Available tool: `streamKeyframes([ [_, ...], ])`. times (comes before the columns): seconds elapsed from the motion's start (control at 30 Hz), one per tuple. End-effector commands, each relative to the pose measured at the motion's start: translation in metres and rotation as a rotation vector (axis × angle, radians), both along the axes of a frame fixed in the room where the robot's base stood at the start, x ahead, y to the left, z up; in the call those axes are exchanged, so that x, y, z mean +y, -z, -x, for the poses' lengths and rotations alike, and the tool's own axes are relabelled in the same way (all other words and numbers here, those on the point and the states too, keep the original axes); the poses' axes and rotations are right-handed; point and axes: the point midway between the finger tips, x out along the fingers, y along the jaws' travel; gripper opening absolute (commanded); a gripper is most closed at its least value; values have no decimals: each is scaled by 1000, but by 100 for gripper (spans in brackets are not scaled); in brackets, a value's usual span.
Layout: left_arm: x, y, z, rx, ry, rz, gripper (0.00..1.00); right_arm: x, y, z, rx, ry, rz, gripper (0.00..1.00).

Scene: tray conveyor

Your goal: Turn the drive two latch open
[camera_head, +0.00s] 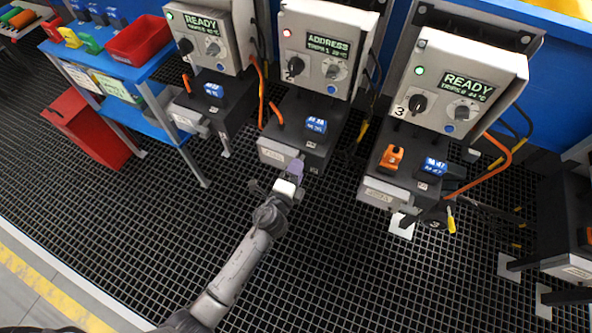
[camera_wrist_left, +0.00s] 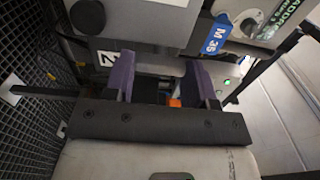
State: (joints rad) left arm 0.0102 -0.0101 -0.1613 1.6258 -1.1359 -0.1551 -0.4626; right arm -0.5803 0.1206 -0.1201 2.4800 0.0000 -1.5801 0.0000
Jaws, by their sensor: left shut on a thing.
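Drive two (camera_head: 308,128) is the middle dark unit, under a grey control box (camera_head: 322,45) whose display reads ADDRESS. My left gripper (camera_head: 294,168) reaches in from below, with its purple fingers at the front of drive two. In the left wrist view, the left gripper (camera_wrist_left: 160,82) has its two purple fingers on either side of a dark part at the drive's front, beside the white number 2 plate (camera_wrist_left: 107,59). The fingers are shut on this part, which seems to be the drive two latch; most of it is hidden. My right gripper is not in view.
Drive three (camera_head: 400,165), with an orange block (camera_head: 391,158) on top, stands to the right. Drive one (camera_head: 213,98) stands to the left. A blue table (camera_head: 125,68) holds a red bin (camera_head: 140,40). Black grid floor in front is open.

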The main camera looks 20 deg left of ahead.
Motion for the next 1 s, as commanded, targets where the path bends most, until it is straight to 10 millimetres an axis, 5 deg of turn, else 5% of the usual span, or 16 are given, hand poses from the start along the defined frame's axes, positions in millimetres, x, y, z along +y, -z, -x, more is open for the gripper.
streamKeyframes([
  [0.03, 0, -1, 0, -1, 0, -3, 27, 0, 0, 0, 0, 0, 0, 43],
  [0.07, 0, -1, 0, -1, 0, -3, 54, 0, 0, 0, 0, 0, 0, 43],
  [0.3, 0, 0, 0, -1, 0, -2, 77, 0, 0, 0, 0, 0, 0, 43],
  [0.67, 0, 1, 8, 2, 1, 0, 77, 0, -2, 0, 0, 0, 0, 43],
  [1.0, 1, 1, 70, 3, -1, 2, 77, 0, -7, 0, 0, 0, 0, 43],
])
